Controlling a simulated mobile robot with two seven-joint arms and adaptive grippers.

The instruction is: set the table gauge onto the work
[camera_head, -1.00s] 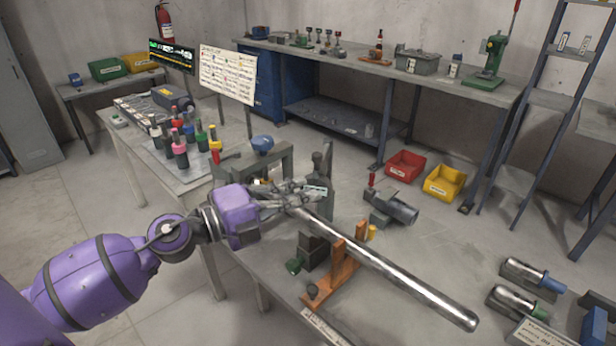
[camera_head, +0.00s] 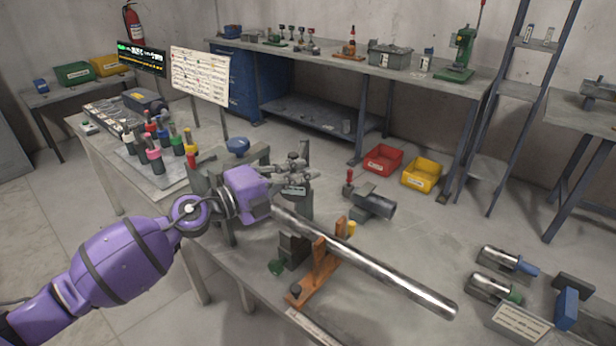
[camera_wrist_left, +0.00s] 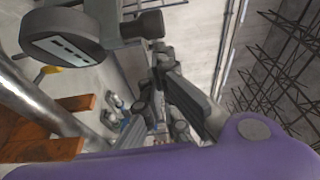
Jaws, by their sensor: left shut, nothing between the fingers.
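A long shiny metal bar (camera_head: 370,262), which looks like the work, lies slanted across an orange stand (camera_head: 322,262) and a dark block on the bench. My left gripper (camera_head: 297,167) is above the bar's far end, apart from it, with its fingers shut and empty. In the left wrist view the grey fingers (camera_wrist_left: 185,105) point away from my purple wrist. My right gripper is not in view.
A grey clamp-like block with a red handle (camera_head: 371,203) stands right of the bar. Several colored-handled tools (camera_head: 165,145) stand on a tray at the left. Red (camera_head: 383,160) and yellow (camera_head: 422,175) bins lie beyond.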

